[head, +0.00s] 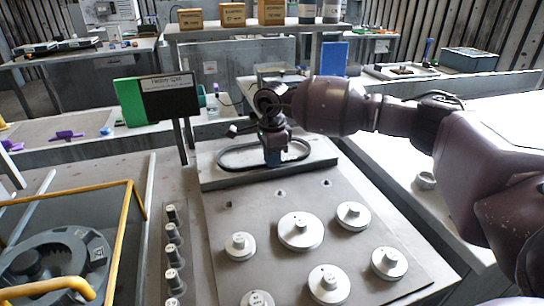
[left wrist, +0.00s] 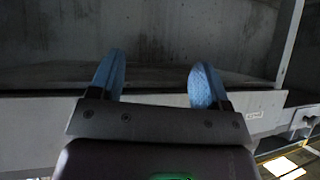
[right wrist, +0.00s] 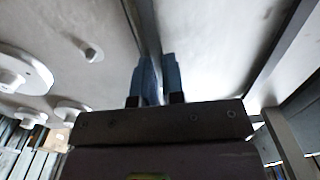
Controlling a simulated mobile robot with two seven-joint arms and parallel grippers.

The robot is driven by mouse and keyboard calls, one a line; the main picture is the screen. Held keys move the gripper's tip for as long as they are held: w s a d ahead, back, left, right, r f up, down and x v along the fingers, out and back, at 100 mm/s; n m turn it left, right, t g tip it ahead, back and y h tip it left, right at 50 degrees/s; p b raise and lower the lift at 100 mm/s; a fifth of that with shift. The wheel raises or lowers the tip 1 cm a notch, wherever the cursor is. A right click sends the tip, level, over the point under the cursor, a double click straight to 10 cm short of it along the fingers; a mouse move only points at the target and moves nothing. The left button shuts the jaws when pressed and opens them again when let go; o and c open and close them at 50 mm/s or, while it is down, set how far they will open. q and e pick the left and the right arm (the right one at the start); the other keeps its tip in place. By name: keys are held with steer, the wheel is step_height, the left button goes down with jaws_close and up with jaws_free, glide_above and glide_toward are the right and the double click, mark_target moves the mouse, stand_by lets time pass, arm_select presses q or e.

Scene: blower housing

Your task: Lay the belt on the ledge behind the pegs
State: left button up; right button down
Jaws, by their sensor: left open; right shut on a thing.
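The belt (head: 228,163) is a thin black loop, lying as a long oval on or just over the grey ledge (head: 320,164) at the back of the panel. Several pale round pegs (head: 300,231) stand on the panel in front of the ledge. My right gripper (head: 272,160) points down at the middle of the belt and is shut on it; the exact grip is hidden. In the right wrist view its blue fingers (right wrist: 158,80) are close together. My left gripper (left wrist: 157,80) is open and empty, facing a grey surface; it is outside the head view.
A sign on a post (head: 168,84) and a green panel (head: 128,102) stand left of the ledge. A yellow-railed frame (head: 128,215) holds a grey round housing (head: 55,262) at lower left. Several small posts (head: 172,230) line the panel's left side. Bench space shows at right.

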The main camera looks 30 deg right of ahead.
arm_select(q)
steer(key=shift+a, duration=0.2)
arm_select(e)
steer(key=c, duration=1.1)
jaws_free()
steer(key=shift+c, duration=0.2)
steer(key=shift+r+p, duration=0.4)
steer(key=shift+r, duration=0.8)
arm_select(q)
steer(key=shift+w+d+r, duration=0.2)
steer(key=shift+w+r, duration=0.05)
steer(key=shift+r, duration=0.4)
arm_select(e)
steer(key=shift+r, duration=0.1)
steer(key=shift+r, duration=0.1)
steer(key=shift+r+p, duration=0.75)
steer(key=shift+r, duration=1.65)
arm_select(q)
steer(key=shift+w+a+r+t, duration=0.1)
steer(key=shift+w+r+t, duration=0.1)
steer(key=shift+r, duration=0.4)
steer(key=shift+w+r+t, duration=0.2)
steer(key=shift+r, duration=0.4)
